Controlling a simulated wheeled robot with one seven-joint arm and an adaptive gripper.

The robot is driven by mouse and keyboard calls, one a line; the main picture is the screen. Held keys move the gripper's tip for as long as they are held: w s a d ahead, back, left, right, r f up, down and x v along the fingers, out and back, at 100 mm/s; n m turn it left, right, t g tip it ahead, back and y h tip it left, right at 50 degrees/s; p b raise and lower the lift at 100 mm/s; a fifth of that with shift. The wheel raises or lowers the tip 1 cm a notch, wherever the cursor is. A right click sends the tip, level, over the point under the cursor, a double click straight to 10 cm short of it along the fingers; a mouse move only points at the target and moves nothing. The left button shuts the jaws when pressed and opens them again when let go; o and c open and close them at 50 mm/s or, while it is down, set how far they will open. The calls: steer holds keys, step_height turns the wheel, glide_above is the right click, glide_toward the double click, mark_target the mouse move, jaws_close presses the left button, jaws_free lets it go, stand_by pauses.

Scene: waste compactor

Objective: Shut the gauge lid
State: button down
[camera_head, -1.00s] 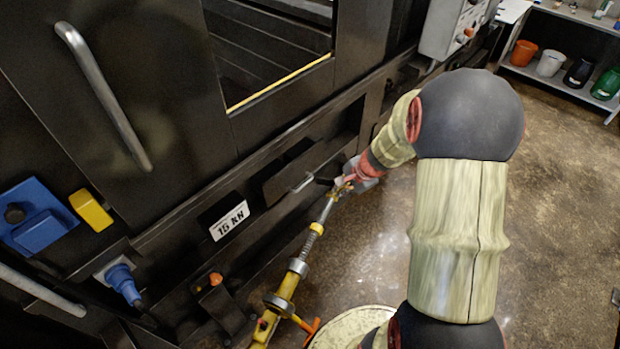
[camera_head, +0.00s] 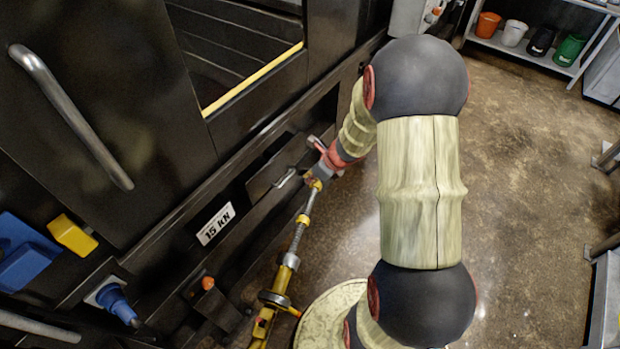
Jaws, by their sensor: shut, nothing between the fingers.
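The gauge lid appears to be the dark flap (camera_head: 268,168) with a small silver handle (camera_head: 286,178), low on the front of the dark compactor, right of the "15 kN" label (camera_head: 216,223). It seems to stand out from the panel, but its exact angle is hard to tell. My gripper (camera_head: 316,176) is shut and empty, just right of the handle. It is small in the view, and I cannot tell whether it touches the lid. No gauge is visible behind the flap.
A yellow and silver jack-like rod (camera_head: 286,265) rises from below to near my gripper. A blue plug (camera_head: 115,300) and an orange knob (camera_head: 208,283) stick out at lower left. A pale round plate (camera_head: 325,312) lies below. Open floor (camera_head: 530,160) is at right.

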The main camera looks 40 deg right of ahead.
mark_target(282, 170)
steer(key=w+a+f+b, duration=0.2)
steer(key=w+f, duration=0.4)
steer(key=shift+w+f, duration=0.2)
steer(key=shift+f, duration=0.2)
steer(key=shift+a, duration=0.1)
